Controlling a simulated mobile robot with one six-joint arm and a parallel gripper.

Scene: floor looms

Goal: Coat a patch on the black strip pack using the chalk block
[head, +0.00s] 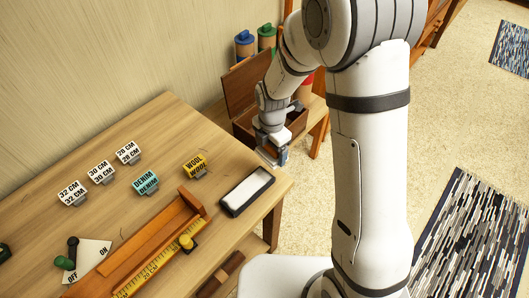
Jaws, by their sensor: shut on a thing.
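My gripper (273,158) is near the far right corner of the wooden table, just in front of an open wooden box. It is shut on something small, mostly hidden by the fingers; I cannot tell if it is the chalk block. A black tray with a white filling (246,192) lies on the table corner, nearer than my gripper and apart from it. I cannot make out the black strip pack for certain.
The open wooden box (243,124) stands on a low stool behind my gripper. Yellow WOOL (194,166) and teal DENIM (146,183) tags, white size tags (101,172), a wooden ruler jig (160,250) and an ON/OFF lever plate (88,257) occupy the table.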

